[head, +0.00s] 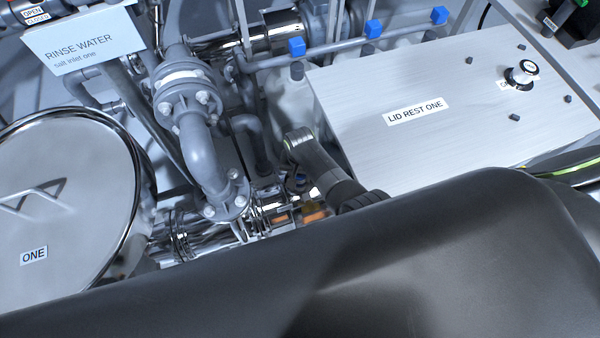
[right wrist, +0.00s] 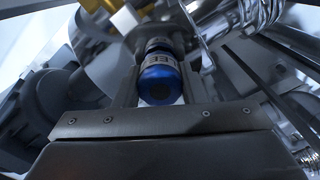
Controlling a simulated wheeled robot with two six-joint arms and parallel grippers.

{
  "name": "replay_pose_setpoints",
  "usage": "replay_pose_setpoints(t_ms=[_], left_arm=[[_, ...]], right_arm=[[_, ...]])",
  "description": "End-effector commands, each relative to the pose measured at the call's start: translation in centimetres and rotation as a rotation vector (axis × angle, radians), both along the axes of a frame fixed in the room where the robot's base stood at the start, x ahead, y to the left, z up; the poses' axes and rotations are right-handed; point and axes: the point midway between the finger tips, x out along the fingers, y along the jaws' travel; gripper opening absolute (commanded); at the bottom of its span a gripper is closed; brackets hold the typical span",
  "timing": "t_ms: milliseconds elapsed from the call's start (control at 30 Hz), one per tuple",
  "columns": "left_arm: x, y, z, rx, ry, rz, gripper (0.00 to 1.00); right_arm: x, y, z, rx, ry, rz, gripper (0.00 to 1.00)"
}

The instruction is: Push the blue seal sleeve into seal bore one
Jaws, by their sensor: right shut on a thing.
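The blue seal sleeve (right wrist: 158,84) sits between the two fingers of my right gripper (right wrist: 158,62) in the right wrist view. It has a rounded blue end toward the camera and a pale band with dark lettering beyond it. My right gripper is shut on it. In the head view the right gripper (head: 302,190) is low among shiny pipework, left of the lid rest, and a small blue spot shows beside it. I cannot make out seal bore one, or whether the sleeve touches it. My left gripper is not in view.
A round steel lid marked ONE (head: 60,200) is at left. A grey flanged pipe (head: 200,150) stands close left of the gripper. The flat LID REST ONE plate (head: 440,120) with a black knob (head: 522,72) is at right. Blue-handled valves (head: 373,29) line the back.

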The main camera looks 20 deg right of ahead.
Motion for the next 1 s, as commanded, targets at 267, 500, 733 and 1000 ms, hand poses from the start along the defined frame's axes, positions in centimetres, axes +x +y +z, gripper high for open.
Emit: replay_pose_setpoints(t_ms=[267, 500, 733, 1000], left_arm=[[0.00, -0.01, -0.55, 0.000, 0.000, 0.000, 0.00], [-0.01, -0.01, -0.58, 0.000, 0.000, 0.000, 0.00], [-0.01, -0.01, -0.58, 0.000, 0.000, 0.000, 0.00], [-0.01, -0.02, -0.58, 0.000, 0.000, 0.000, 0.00]], right_arm=[[0.04, -0.01, -0.63, 0.000, -0.001, 0.000, 0.01], [0.03, -0.01, -0.70, 0.000, -0.001, 0.000, 0.42], [0.02, -0.01, -0.71, 0.000, 0.000, 0.000, 0.63], [-0.01, -0.01, -0.73, 0.000, 0.000, 0.000, 0.82]])
